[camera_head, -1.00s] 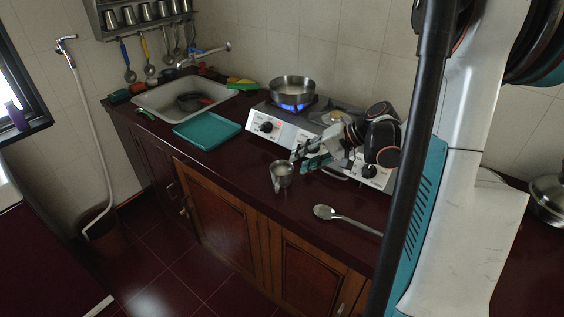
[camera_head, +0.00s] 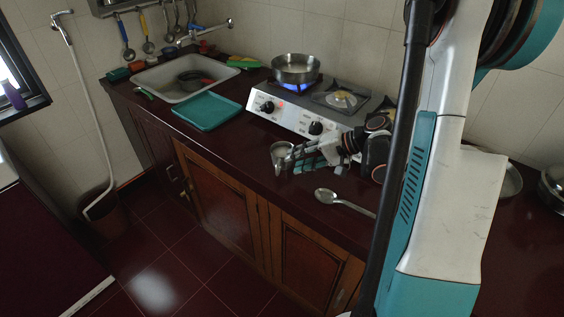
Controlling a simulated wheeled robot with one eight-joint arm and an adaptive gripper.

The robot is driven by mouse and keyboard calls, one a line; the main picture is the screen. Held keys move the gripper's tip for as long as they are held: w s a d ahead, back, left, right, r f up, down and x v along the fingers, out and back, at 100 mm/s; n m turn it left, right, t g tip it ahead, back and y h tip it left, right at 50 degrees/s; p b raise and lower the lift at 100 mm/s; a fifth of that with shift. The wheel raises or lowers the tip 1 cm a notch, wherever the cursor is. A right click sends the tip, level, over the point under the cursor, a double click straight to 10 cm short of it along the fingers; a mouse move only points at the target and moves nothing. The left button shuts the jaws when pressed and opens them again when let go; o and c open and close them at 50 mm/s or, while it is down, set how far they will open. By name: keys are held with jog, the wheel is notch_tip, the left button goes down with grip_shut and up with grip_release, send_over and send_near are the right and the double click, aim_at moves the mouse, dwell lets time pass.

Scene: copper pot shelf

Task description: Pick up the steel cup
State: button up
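The steel cup (camera_head: 279,157) stands upright on the dark red counter (camera_head: 240,150), near its front edge. My gripper (camera_head: 300,160) is just to the right of the cup, low over the counter, and its fingers point left towards it. The two fingers look spread apart. Their tips overlap the cup's right side in this view; whether they touch it or reach around it I cannot tell.
A spoon (camera_head: 345,203) lies on the counter right of the cup. Behind are the stove (camera_head: 290,116) and a pan (camera_head: 296,69) over a lit flame. A teal tray (camera_head: 207,111) and a sink (camera_head: 160,92) are to the left.

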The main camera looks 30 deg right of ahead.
aim_at(281, 160)
jog(key=b+x, duration=0.1)
jog(key=x, duration=0.1)
jog(key=b+x, duration=0.1)
jog(key=x, duration=0.2)
jog(key=shift+w+a+r, duration=0.15)
jog(key=shift+a+r, duration=0.1)
jog(key=shift+c, duration=0.2)
grip_shut()
